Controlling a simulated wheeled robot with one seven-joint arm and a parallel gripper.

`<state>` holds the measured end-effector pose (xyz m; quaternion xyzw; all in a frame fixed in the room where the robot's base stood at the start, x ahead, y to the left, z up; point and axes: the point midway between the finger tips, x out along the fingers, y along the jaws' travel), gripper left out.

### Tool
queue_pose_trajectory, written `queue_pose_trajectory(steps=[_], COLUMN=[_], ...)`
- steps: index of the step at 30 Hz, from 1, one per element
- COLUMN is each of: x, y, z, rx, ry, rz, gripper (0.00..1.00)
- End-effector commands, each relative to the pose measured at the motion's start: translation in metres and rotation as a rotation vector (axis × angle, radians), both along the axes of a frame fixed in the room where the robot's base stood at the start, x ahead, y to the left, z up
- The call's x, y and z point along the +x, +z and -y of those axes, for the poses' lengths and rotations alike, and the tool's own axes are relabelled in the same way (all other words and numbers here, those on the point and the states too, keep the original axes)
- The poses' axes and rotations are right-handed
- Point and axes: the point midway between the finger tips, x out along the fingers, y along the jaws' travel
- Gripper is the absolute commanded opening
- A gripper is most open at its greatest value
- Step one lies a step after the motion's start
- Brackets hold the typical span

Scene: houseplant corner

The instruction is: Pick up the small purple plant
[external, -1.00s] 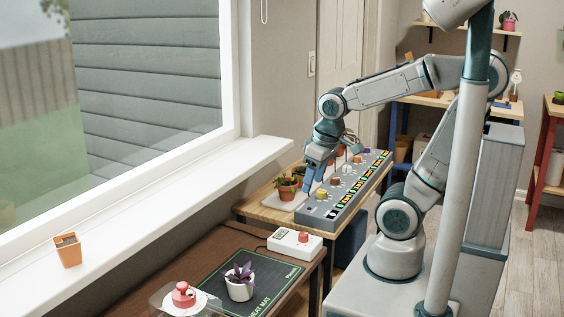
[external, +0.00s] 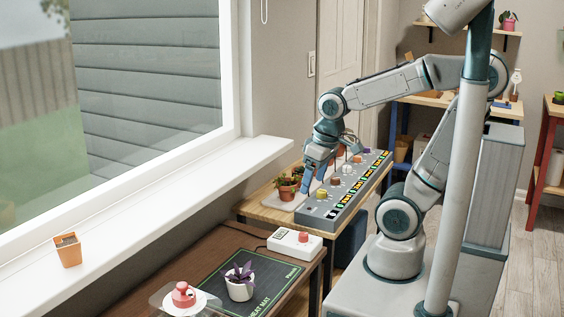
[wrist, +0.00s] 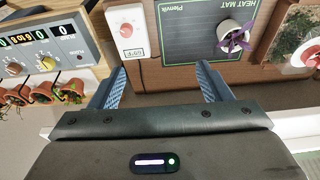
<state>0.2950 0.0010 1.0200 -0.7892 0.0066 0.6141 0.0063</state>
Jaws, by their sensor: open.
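The small purple plant (external: 241,274) has dark purple leaves in a white pot. It stands upright on the dark green heat mat (external: 270,271) on the brown table. In the wrist view the purple plant (wrist: 233,37) is at the upper right, beyond the fingers, on the heat mat (wrist: 182,40). My gripper (external: 311,187) is over the wooden table by the grey console, well apart from the plant. In the wrist view my gripper (wrist: 160,82) has its two blue fingers spread wide with nothing between them.
The grey console (external: 345,191) with coloured knobs and a potted green plant (external: 287,187) are close to my gripper. A white box with a red knob (external: 294,243) stands beside the mat. A pink object in a clear tray (external: 184,295) is left of the plant.

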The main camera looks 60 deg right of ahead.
Motion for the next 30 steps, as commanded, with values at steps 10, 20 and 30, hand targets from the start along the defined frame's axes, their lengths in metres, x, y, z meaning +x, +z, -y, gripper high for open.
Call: queue_pose_trajectory(steps=[10, 20, 30], x=[0.001, 0.050, 0.104], y=[0.000, -0.023, -0.082], z=[0.000, -0.046, -0.148], rx=[0.001, 0.046, 0.082], ry=[-0.002, -0.193, -0.521], rz=[-0.001, -0.082, -0.196], gripper=[0.92, 0.92, 0.92])
